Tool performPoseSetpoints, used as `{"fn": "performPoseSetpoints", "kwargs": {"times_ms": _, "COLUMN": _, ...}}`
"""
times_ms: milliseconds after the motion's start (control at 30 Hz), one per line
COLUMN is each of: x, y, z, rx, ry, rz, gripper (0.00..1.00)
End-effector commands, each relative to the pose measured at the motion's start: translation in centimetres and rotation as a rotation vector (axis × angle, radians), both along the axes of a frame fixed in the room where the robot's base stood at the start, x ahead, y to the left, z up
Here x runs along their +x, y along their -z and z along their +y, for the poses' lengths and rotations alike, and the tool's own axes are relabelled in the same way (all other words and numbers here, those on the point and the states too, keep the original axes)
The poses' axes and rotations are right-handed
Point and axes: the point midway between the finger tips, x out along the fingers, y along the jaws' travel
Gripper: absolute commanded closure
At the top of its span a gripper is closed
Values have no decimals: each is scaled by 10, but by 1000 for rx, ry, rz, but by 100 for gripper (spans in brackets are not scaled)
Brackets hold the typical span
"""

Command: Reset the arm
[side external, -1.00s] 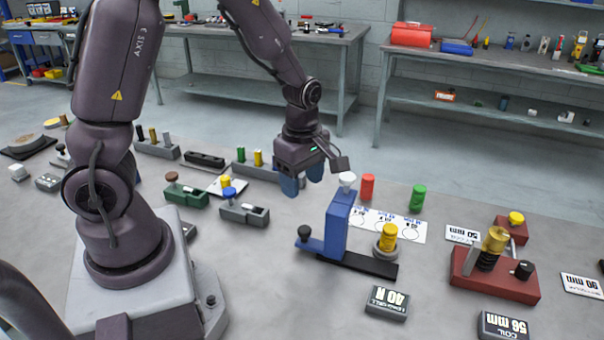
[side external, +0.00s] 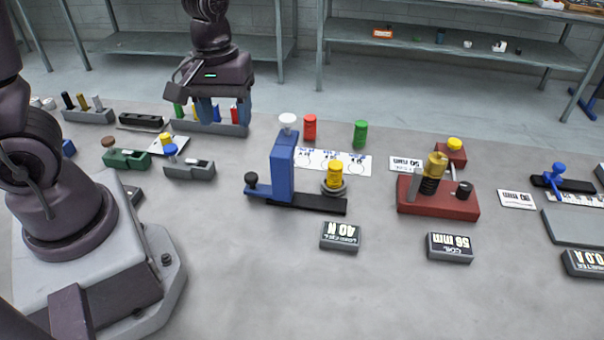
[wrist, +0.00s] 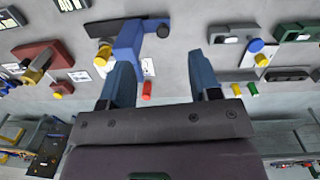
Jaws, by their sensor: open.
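My gripper (side external: 214,108) is open and empty in the side external view. It hangs over the back left of the table, in front of or above a grey rack (side external: 205,128) with coloured pegs; I cannot tell the gap. In the wrist view my gripper (wrist: 162,80) shows two blue fingers spread wide with nothing between them. The blue press stand (side external: 283,170) with a white knob stands at mid table, to the right of my gripper. A yellow cylinder (side external: 334,175) sits on its round seat.
A red cylinder (side external: 309,127) and a green cylinder (side external: 360,134) stand at the back of a white card (side external: 335,162). The front middle of the table is clear.

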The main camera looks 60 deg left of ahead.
Motion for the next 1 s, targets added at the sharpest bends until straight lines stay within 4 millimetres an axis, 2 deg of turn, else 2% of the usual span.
{"fn": "performPoseSetpoints", "kwargs": {"times_ms": 33, "x": -7, "y": -18, "z": -6, "rx": -2, "ry": 143, "rz": -52, "gripper": 43}}
{"fn": "performPoseSetpoints", "kwargs": {"times_ms": 200, "x": -33, "y": -65, "z": -22, "rx": 55, "ry": 583, "rz": -202, "gripper": 43}}
{"fn": "performPoseSetpoints", "kwargs": {"times_ms": 333, "x": -52, "y": -93, "z": -29, "rx": 140, "ry": 784, "rz": -310, "gripper": 43}}
{"fn": "performPoseSetpoints", "kwargs": {"times_ms": 600, "x": -70, "y": -126, "z": -35, "rx": 251, "ry": 832, "rz": -469, "gripper": 43}}
{"fn": "performPoseSetpoints", "kwargs": {"times_ms": 1000, "x": -70, "y": -130, "z": -34, "rx": 258, "ry": 824, "rz": -486, "gripper": 43}}
